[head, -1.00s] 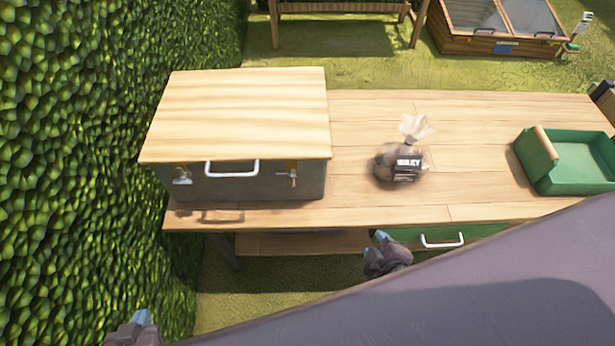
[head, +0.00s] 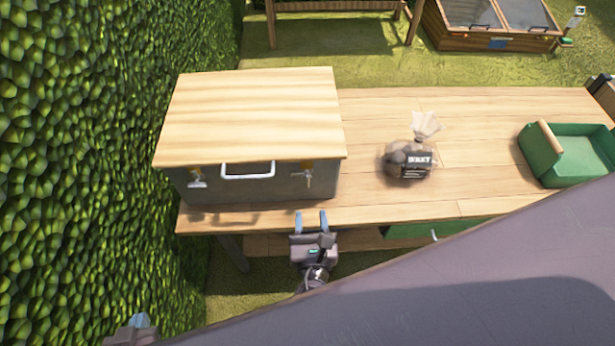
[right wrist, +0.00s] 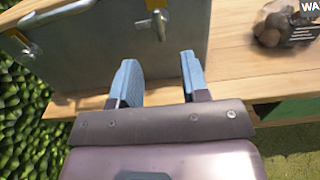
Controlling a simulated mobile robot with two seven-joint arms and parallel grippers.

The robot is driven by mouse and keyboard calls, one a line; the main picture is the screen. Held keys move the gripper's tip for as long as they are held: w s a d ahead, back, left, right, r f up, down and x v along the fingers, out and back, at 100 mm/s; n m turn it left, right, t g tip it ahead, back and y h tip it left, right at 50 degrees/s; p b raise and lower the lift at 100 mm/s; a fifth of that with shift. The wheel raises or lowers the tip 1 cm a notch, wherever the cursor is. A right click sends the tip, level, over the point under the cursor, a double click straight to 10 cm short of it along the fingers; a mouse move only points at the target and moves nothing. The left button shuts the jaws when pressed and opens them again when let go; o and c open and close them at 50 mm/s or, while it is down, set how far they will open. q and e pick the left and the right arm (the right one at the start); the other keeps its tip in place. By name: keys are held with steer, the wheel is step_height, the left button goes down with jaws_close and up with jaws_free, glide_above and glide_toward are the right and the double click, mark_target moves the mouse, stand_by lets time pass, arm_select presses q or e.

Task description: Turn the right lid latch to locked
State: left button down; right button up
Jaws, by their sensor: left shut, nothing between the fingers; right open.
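The grey box with a pale wooden lid (head: 250,115) stands on the left of the workbench. Its right lid latch (head: 308,178) is a silver handle under a brass plate on the front face; the handle points down. It also shows in the right wrist view (right wrist: 158,22). The left lid latch (head: 197,180) is at the front's other side. My right gripper (head: 311,219) is open and empty, in front of the bench edge, below and apart from the right latch. My left gripper (head: 139,321) is shut and empty at the bottom left, partly cut off.
A white handle (head: 247,170) sits between the latches. A tied bag of bulbs (head: 409,160) and a green tray (head: 536,160) stand on the workbench (head: 465,120) to the right. A hedge (head: 90,150) rises close along the left side.

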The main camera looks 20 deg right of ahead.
mark_target(308, 181)
steer(key=x, duration=1)
steer(key=shift+w, duration=0.4)
steer(key=c, duration=0.7)
